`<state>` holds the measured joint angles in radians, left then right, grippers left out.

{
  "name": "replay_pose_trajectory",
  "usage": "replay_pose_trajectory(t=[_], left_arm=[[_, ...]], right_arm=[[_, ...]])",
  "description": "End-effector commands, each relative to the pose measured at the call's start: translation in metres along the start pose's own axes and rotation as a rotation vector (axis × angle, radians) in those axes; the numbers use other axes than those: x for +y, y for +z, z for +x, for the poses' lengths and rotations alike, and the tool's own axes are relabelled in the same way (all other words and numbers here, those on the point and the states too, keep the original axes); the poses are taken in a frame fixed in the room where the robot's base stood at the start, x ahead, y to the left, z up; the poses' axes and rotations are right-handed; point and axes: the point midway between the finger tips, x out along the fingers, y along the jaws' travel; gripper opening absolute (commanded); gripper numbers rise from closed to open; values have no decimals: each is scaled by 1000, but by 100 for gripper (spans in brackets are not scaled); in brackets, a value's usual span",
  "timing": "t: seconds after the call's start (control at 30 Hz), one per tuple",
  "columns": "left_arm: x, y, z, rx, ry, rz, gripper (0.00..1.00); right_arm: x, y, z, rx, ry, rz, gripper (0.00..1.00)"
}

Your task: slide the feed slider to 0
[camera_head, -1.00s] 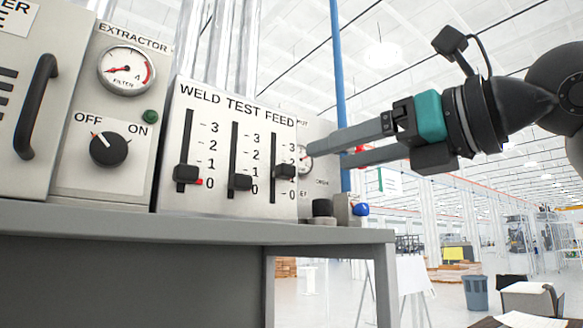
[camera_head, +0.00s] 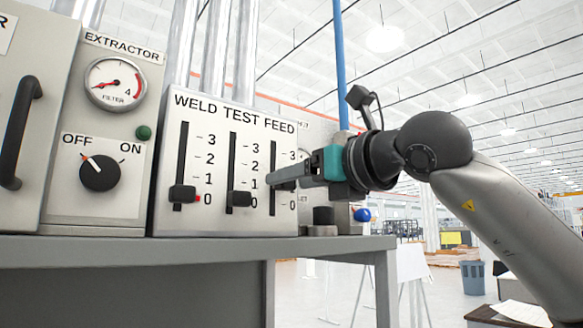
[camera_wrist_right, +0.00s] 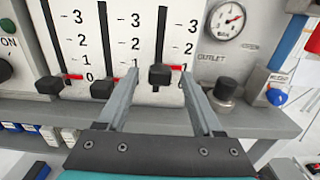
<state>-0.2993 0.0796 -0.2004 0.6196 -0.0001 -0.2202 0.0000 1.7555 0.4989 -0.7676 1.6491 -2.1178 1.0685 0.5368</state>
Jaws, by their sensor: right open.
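The panel marked WELD TEST FEED (camera_head: 228,112) has three upright slots with dark knobs and 0 to 3 scales. The feed slider is the rightmost one; its dark knob (camera_wrist_right: 159,76) sits low on its slot, at about the 1 mark, above 0. A small red mark shows beside it in the wrist view. My right gripper (camera_wrist_right: 158,80) is open, with one finger on each side of the knob and visible gaps. In the head view its grey fingers (camera_head: 290,177) hide most of the knob. My left gripper is not in view.
The weld knob (camera_head: 182,194) and test knob (camera_head: 239,199) sit low, left of the feed slot. A black knob (camera_wrist_right: 226,88), a blue knob (camera_wrist_right: 276,97) and a gauge (camera_wrist_right: 225,19) are to the right. The grey shelf (camera_head: 320,243) runs below the panel.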

Motion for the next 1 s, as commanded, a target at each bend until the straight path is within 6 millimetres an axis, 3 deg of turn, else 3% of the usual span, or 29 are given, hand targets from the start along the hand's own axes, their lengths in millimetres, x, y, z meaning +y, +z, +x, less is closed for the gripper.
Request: replay_pose_trajectory(t=[0.13, 0.47, 1.0], left_arm=[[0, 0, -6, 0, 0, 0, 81], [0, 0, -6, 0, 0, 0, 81], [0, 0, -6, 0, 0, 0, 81]], right_arm=[[0, 0, 12, 1, 0, 0, 68], [0, -1, 14, 0, 0, -1, 68], [0, -1, 14, 0, 0, -1, 7]])
